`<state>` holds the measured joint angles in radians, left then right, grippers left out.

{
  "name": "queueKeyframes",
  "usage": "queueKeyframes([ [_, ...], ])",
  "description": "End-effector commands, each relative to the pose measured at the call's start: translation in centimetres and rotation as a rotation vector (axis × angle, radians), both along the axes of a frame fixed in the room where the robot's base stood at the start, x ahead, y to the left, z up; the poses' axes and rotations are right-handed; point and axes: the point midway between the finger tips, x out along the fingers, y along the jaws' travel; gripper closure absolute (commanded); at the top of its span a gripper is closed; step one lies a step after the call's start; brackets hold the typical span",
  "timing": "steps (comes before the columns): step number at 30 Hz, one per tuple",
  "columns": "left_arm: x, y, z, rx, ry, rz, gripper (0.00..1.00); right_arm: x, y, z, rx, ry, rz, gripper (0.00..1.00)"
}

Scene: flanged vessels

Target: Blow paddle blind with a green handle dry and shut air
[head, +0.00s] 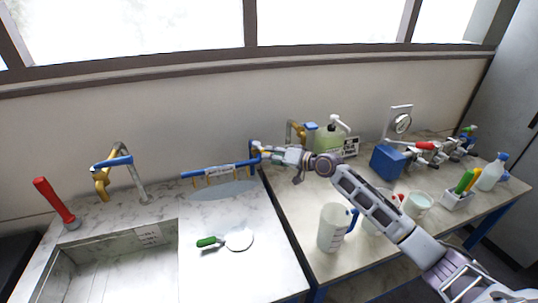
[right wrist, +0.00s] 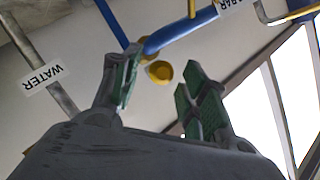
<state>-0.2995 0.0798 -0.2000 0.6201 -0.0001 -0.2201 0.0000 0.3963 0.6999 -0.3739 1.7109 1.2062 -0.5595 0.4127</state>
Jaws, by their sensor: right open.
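The paddle blind (head: 238,239) lies flat on the marble counter, its pale round disc to the right and its green handle (head: 207,241) to the left. I cannot tell whether its surface is wet. A blue air bar (head: 215,171) with several yellow nozzles runs above the counter at the wall. My right gripper (head: 262,153) is at the bar's right end. In the right wrist view its green-padded fingers (right wrist: 162,88) are apart, with a blue pipe (right wrist: 180,34) and a round yellow part (right wrist: 159,72) beyond them. Contact is unclear. My left gripper is out of view.
A sink (head: 115,262) with a blue-handled tap (head: 112,163) and a red-handled tool (head: 55,203) is at left. A white jug (head: 334,228), a blue box (head: 388,161) and a white bottle (head: 491,172) stand on the right table. The counter around the blind is clear.

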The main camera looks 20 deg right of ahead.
Motion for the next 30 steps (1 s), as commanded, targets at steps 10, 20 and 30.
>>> queueKeyframes([
  [10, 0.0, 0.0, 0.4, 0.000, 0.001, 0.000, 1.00, 1.8, 1.1, -0.5, -0.001, -0.001, -0.001, 0.56],
  [20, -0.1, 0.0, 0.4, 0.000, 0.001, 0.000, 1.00, 1.9, 1.2, -0.7, -0.001, 0.000, 0.000, 0.56],
  [30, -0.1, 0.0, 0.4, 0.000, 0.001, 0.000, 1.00, 1.9, 1.2, -0.7, -0.001, 0.000, 0.000, 0.97],
])
